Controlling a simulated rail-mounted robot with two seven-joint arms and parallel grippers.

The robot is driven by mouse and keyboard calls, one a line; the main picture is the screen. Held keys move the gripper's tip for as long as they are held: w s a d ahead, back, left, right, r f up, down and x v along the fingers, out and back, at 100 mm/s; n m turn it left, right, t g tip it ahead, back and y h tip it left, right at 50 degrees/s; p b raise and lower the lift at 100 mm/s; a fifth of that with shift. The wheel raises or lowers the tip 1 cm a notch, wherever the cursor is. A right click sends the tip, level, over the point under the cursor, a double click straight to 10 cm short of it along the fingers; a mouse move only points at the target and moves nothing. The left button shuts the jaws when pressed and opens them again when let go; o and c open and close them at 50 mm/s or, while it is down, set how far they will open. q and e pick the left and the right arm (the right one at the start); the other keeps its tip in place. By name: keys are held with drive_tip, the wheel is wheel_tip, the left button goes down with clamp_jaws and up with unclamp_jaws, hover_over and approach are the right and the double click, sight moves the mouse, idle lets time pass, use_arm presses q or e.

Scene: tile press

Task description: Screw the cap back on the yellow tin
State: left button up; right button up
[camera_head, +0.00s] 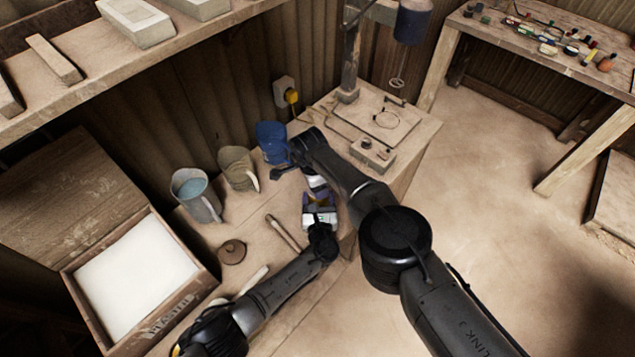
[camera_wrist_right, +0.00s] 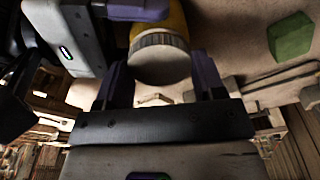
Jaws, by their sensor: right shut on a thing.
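The yellow tin (camera_wrist_right: 175,14) shows at the top of the right wrist view, its end with the pale ribbed cap (camera_wrist_right: 160,62) facing that camera. The cap sits against the tin's end; I cannot tell how far it is threaded on. My right gripper (camera_head: 316,182) has its purple fingers on either side of the cap and is shut on it. My left gripper (camera_head: 319,204) faces it closely, and one of its purple fingers lies across the tin, so it appears shut on the tin. In the head view the grippers hide the tin and cap.
On the bench stand a blue jug (camera_head: 270,140), a beige jug (camera_head: 237,168) and a grey jug of water (camera_head: 195,194). A brown lid (camera_head: 232,252) and a wooden stick (camera_head: 283,232) lie left of the grippers. The press (camera_head: 385,120) is behind right; a white-filled crate (camera_head: 190,313) is at left.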

drive_tip(key=shift+d+m, duration=0.15)
drive_tip(key=shift+m, duration=0.25)
drive_tip(key=o, duration=0.9)
drive_tip(key=shift+r, duration=2.3)
drive_tip(key=shift+c, duration=0.3)
